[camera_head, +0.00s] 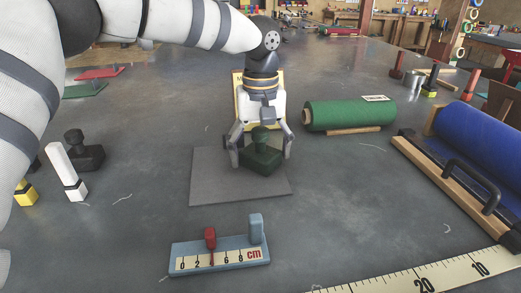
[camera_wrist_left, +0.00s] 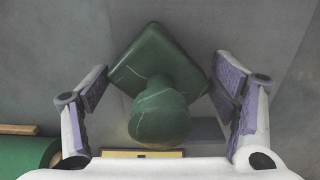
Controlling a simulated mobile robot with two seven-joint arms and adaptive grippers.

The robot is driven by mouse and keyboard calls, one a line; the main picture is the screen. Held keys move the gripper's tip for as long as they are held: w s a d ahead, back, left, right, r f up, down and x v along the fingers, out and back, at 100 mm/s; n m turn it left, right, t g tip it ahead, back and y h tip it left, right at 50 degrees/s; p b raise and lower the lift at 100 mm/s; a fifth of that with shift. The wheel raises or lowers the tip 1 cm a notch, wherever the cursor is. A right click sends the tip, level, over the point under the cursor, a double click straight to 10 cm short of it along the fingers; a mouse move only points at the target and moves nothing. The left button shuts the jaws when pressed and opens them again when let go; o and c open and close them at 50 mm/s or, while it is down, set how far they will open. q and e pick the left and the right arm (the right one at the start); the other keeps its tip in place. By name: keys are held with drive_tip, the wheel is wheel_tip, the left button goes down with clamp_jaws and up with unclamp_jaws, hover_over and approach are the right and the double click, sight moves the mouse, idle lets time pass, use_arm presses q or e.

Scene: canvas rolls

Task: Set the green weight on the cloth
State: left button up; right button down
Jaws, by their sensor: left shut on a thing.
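The green weight (camera_head: 262,158), a square block with a rounded knob, is between the fingers of my left gripper (camera_head: 260,152). The fingers are shut on it. In the left wrist view the weight (camera_wrist_left: 160,85) sits turned cornerwise between the two finger pads (camera_wrist_left: 162,92). The grey cloth (camera_head: 215,185) lies flat on the worktop, and the weight is over its right back part. I cannot tell whether the weight touches the cloth or hangs just above it. My right gripper is not in view.
A green roll (camera_head: 348,114) lies behind right, and a blue roll (camera_head: 480,140) at the right. A blue gauge (camera_head: 220,256) stands in front of the cloth. A dark weight (camera_head: 84,152) and a white-handled tool (camera_head: 66,172) stand left. A yellow board (camera_head: 238,98) is behind the gripper.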

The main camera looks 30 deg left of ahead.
use_arm(q)
drive_tip(key=o, duration=1.2)
drive_tip(key=shift+c, duration=0.2)
wheel_tip(320, 180, up, 12)
drive_tip(key=shift+r, duration=0.2)
drive_tip(key=shift+f, duration=0.1)
